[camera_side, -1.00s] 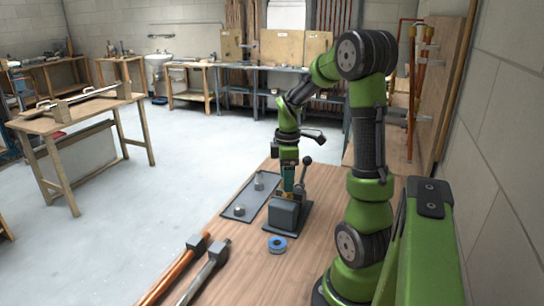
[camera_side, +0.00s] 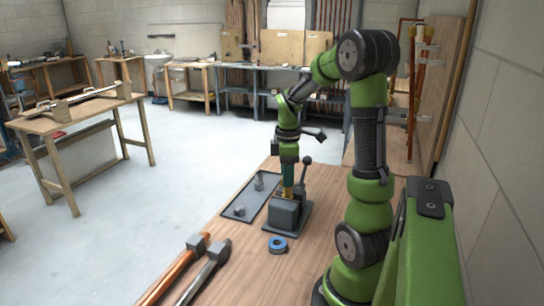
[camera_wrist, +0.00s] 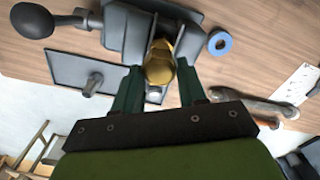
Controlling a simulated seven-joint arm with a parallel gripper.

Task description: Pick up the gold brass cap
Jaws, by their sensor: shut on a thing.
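The gold brass cap (camera_wrist: 160,62) sits between the two green fingers of my gripper (camera_wrist: 158,76) in the wrist view. My gripper is shut on it. In the side view my gripper (camera_side: 288,186) points straight down, just above the dark grey vise (camera_side: 284,214); the cap is too small there to make out clearly. The vise body also shows behind the cap in the wrist view (camera_wrist: 122,30). I cannot tell whether the cap still touches the vise.
The vise's lever with a round knob (camera_side: 306,161) stands close beside my gripper. A dark tray (camera_side: 262,205) with small grey fittings lies left of the vise. A blue tape ring (camera_side: 277,244) lies in front. Two long-handled tools (camera_side: 205,262) lie at the bench's front left.

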